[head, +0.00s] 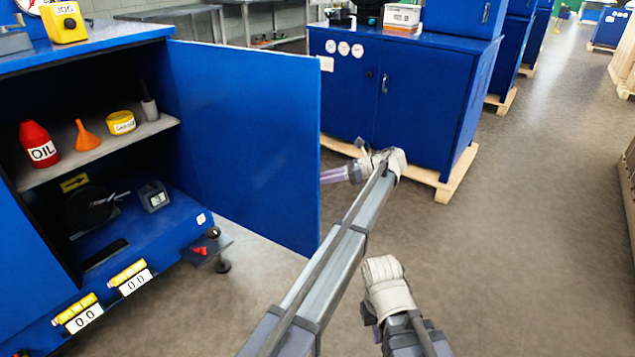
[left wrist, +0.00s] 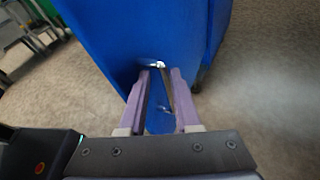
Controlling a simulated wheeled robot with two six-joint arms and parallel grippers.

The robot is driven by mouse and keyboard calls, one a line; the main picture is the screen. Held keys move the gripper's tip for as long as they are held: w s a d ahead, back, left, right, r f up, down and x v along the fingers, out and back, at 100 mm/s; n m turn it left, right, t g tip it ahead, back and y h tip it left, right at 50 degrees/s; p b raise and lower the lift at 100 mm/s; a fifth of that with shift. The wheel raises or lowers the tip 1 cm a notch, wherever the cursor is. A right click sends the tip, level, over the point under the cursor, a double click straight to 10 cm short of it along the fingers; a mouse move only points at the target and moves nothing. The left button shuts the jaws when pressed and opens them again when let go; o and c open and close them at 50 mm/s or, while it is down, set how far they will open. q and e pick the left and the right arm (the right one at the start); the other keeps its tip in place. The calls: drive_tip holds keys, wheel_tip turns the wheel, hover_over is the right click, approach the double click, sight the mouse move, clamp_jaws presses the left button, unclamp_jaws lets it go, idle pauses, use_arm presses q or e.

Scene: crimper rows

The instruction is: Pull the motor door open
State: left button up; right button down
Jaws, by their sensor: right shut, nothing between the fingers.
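The blue motor door (head: 245,140) stands wide open on the left cabinet, its inner face toward me in the head view. My left gripper (head: 332,175) is beside the door's free edge; its fingertips are hidden behind the door. In the left wrist view the left gripper (left wrist: 160,72) has its purple fingers apart, pointing at the blue door (left wrist: 120,40). A small silver handle (left wrist: 158,65) shows at the fingertips; I cannot tell whether they touch it. My right gripper (head: 368,314) is shut and empty, low in the head view, mostly hidden by its own arm.
The open cabinet's shelf (head: 95,150) holds a red oil bottle (head: 38,145), an orange funnel (head: 88,137) and a yellow tin (head: 121,122). Another blue cabinet (head: 430,95) stands on a wooden pallet (head: 453,180) behind. The floor (head: 530,240) at right is clear.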

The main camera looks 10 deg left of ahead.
use_arm(q)
drive_tip(key=shift+w+d, duration=0.8)
drive_tip(key=shift+w, duration=0.2)
drive_tip(key=shift+f, duration=0.1)
